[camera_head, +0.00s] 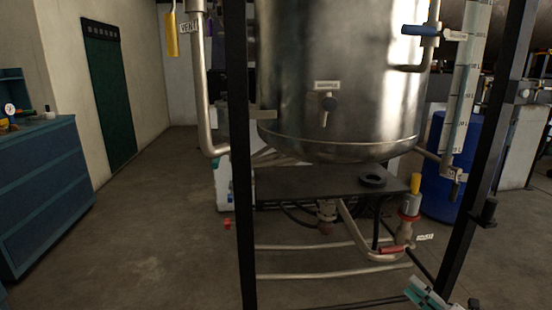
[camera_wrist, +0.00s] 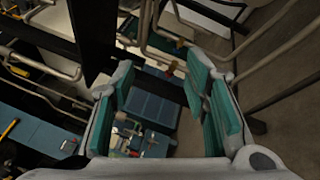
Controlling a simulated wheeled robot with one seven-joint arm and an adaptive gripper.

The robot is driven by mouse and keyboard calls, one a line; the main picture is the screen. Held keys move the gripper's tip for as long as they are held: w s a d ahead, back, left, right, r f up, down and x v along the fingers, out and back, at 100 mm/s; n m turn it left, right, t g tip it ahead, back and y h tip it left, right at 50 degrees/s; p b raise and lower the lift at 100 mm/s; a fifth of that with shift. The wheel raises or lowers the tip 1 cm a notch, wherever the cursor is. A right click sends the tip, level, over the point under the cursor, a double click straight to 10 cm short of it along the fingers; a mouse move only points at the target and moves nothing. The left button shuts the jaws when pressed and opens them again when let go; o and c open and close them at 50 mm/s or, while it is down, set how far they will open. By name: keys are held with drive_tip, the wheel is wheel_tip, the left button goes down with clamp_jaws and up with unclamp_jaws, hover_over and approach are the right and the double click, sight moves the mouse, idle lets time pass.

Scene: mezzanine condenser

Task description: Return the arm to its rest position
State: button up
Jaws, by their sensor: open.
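My gripper (camera_wrist: 160,78) shows in the wrist view with its two teal-padded fingers spread apart. Nothing is between the pads. Part of my gripper, teal and white, also shows at the bottom right edge of the head view (camera_head: 430,294), low beside the black frame. The rest of my arm is out of the head view.
A steel tank (camera_head: 340,80) stands inside a black frame (camera_head: 238,150), with pipes and a red-handled valve (camera_head: 392,249) beneath. A blue drum (camera_head: 455,165) stands behind it. A blue cabinet (camera_head: 45,190) is at the left. The floor between cabinet and frame is clear.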

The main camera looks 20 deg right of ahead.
drive_tip(key=w+a+r+n+g+y, duration=0.2)
drive_tip(key=a+r+n+g+y, duration=0.35)
drive_tip(key=a+r+n, duration=0.4)
drive_tip(key=w+a+r+n+g+y, duration=0.2)
drive_tip(key=a+r+n+g+y, duration=0.35)
drive_tip(key=a+n, duration=0.55)
drive_tip(key=s+a+r+n+g+h, duration=0.2)
drive_tip(key=s+a+r+n+g, duration=0.25)
drive_tip(key=a, duration=0.25)
drive_tip(key=s+a+r+n+g+h, duration=0.3)
drive_tip(key=a+n+g, duration=0.1)
drive_tip(key=a+n, duration=0.15)
drive_tip(key=s+a+r+n+h, duration=0.2)
drive_tip(key=s+n+h, duration=0.3)
drive_tip(key=s+n, duration=0.45)
drive_tip(key=s+a+r+n+h, duration=0.25)
drive_tip(key=s+n+h, duration=0.25)
drive_tip(key=s+n, duration=0.4)
wheel_tip(320, 180, up, 24)
drive_tip(key=m+t+p, duration=0.1)
drive_tip(key=t+p, duration=0.3)
drive_tip(key=p, duration=1.8)
drive_tip(key=shift+s+d, duration=0.4)
drive_tip(key=shift+s, duration=0.05)
drive_tip(key=shift+r+t, duration=0.1)
drive_tip(key=shift+t, duration=0.15)
